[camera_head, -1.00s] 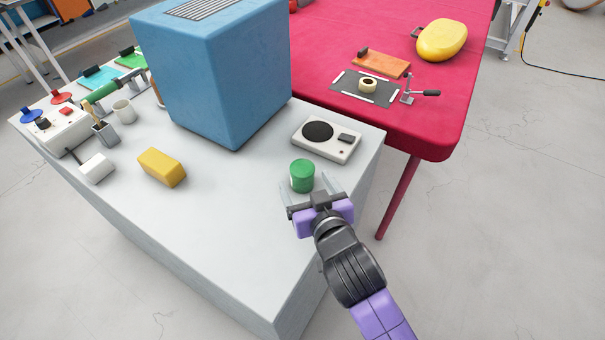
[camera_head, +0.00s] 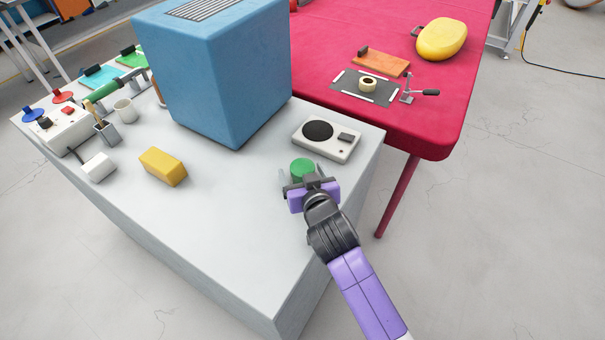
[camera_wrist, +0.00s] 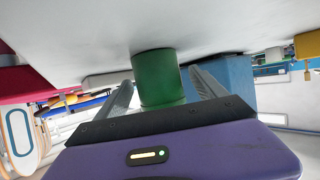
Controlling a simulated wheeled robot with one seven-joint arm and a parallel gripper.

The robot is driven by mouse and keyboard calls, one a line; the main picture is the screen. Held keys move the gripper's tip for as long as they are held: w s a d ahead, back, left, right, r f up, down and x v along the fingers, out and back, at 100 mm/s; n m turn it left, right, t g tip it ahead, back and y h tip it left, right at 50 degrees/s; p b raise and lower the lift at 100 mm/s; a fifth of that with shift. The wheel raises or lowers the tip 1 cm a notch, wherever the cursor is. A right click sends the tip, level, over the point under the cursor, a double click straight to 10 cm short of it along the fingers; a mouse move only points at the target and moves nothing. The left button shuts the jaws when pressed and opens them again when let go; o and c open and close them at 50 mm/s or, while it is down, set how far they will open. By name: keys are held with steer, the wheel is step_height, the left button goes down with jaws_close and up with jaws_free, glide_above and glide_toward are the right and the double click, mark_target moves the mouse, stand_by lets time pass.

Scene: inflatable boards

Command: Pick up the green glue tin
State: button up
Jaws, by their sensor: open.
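The green glue tin (camera_head: 302,167) stands upright on the grey-white worktop, near its right edge. Its lower part is hidden behind my gripper in the head view. My gripper (camera_head: 297,177) is open and low over the worktop, with a finger on either side of the tin. In the wrist view, turned upside down, the tin (camera_wrist: 158,77) sits between the two spread fingers (camera_wrist: 161,88). A gap shows on each side, so the fingers do not visibly grip it.
A white device with a round black plate (camera_head: 326,138) lies just behind the tin. A large blue box (camera_head: 225,80) stands behind to the left. A yellow block (camera_head: 163,167) lies further left. A red table (camera_head: 340,35) adjoins at the back right. The front worktop is clear.

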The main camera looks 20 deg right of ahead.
jaws_close()
steer(key=shift+r, duration=0.1)
stand_by(0.3)
